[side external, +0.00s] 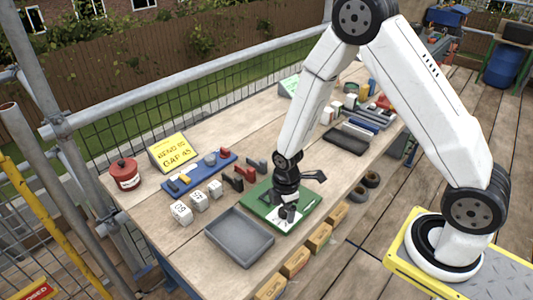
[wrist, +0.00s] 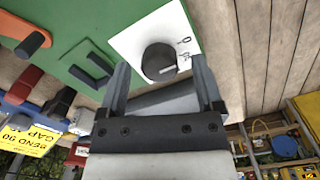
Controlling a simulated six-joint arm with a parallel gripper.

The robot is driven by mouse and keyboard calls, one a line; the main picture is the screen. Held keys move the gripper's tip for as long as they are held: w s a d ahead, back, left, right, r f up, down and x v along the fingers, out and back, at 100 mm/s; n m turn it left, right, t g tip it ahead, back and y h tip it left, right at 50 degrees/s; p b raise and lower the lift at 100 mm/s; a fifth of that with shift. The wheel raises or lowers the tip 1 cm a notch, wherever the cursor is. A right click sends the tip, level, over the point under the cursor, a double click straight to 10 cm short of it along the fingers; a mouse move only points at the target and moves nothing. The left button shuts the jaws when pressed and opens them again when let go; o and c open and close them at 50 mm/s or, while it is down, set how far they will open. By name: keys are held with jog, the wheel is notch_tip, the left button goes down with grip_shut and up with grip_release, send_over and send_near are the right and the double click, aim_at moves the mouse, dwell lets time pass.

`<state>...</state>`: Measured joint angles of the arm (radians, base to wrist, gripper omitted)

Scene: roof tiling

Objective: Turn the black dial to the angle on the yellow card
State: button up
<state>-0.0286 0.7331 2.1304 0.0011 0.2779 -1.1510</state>
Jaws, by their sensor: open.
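The black dial (wrist: 158,62) is round, with a pale mark on its lower right. It sits on a white plate (wrist: 128,42) with small dark markings, fixed to a green board (wrist: 75,25). My gripper (wrist: 160,66) is open, and the dial appears between its fingertips in the wrist view; I cannot tell whether they touch it. In the side view my gripper (side external: 287,210) is low over the white plate (side external: 284,222) and hides most of the dial. The yellow card (side external: 174,151) reads "BEND 90" with a "GAP" line below; it also shows upside down in the wrist view (wrist: 27,137).
A grey tray (side external: 240,238) lies left of the green board (side external: 305,212). White numbered cubes (side external: 181,212), a blue board (side external: 200,175) with small parts, and a red tin (side external: 124,173) are farther left.

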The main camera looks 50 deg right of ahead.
jog(key=shift+f, duration=0.15)
grip_shut()
